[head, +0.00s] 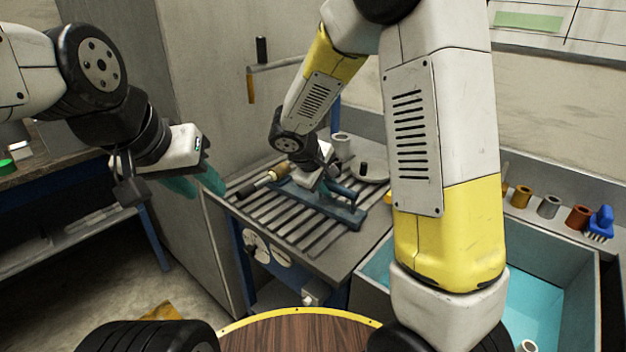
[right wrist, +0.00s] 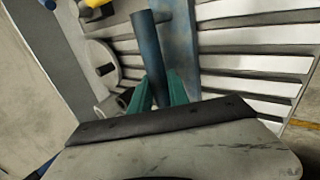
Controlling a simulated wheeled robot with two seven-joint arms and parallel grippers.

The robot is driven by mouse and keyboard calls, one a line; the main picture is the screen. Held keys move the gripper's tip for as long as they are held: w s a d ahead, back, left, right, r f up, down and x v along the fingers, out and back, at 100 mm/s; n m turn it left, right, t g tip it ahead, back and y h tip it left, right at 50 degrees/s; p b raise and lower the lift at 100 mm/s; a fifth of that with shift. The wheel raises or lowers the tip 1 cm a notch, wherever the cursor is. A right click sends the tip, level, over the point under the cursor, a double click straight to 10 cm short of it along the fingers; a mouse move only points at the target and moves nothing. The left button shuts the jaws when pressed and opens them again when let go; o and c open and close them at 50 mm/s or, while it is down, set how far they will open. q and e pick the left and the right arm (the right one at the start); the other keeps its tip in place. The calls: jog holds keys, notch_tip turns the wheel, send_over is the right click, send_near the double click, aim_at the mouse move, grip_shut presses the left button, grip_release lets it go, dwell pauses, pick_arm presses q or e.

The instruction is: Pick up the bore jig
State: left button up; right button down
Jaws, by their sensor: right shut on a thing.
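What I take to be the bore jig (head: 345,214) is a blue metal piece with a long flat base and a round bar, on the slatted bench top. My right gripper (head: 328,187) reaches down over it from above. In the right wrist view, the teal fingers of my right gripper (right wrist: 164,92) are shut on the blue round bar (right wrist: 148,45). The flat blue part (right wrist: 180,40) lies just beside it. Whether the base touches the slats is hard to tell. My left gripper (head: 196,186) hangs empty at the left, teal fingers apart, away from the bench.
The slatted bench (head: 290,222) also holds a brass piece with a dark handle (head: 262,181), a white disc (head: 371,171) and a grey cylinder (head: 342,144). A sink (head: 540,300) stands at right. Several rings and a blue brush (head: 600,222) line its ledge.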

jog(key=shift+w+r, duration=0.1)
jog(key=shift+r, duration=0.1)
jog(key=shift+r, duration=1.3)
jog(key=s+a+r, duration=0.2)
jog(key=s, duration=1.4)
jog(key=shift+a, duration=0.3)
jog(key=shift+w, duration=0.1)
jog(key=shift+w+d+f, duration=0.45)
jog(key=shift+w+f, duration=0.15)
jog(key=shift+w, duration=2.05)
jog(key=shift+w+d+f, duration=0.4)
jog(key=shift+w+f, duration=0.25)
jog(key=shift+w, duration=1.95)
jog(key=shift+w+d+f, duration=0.45)
jog(key=shift+w+f, duration=0.15)
jog(key=shift+w, duration=2.05)
jog(key=shift+f, duration=0.6)
